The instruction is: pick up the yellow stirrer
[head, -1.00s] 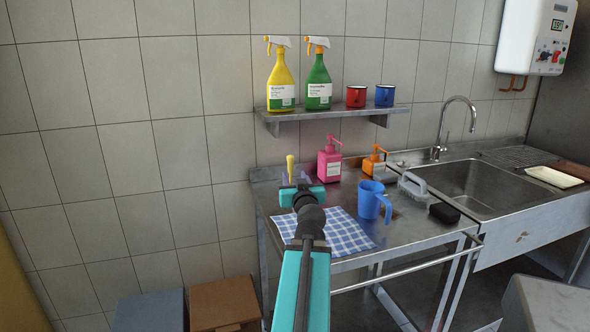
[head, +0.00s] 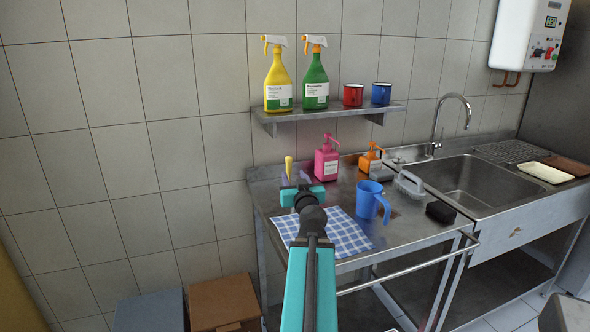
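The yellow stirrer (head: 289,167) stands roughly upright near the left end of the steel worktop, in front of the tiled wall. Only its upper part shows; its lower part is hidden behind my gripper. My gripper (head: 295,179) has a teal body and purplish fingers, and points away from me over the worktop. The fingers look spread, with a gap between them, and the stirrer appears in line with that gap, nearer the left finger. I cannot tell whether the stirrer is between the fingers or beyond them, and no grip on it shows.
A blue checked cloth (head: 349,238) lies under my arm. To the right stand a pink pump bottle (head: 326,165), a blue jug (head: 370,202), an orange pump bottle (head: 367,160), a brush (head: 409,185) and a black sponge (head: 440,213). A shelf (head: 340,112) with sprays and mugs hangs above.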

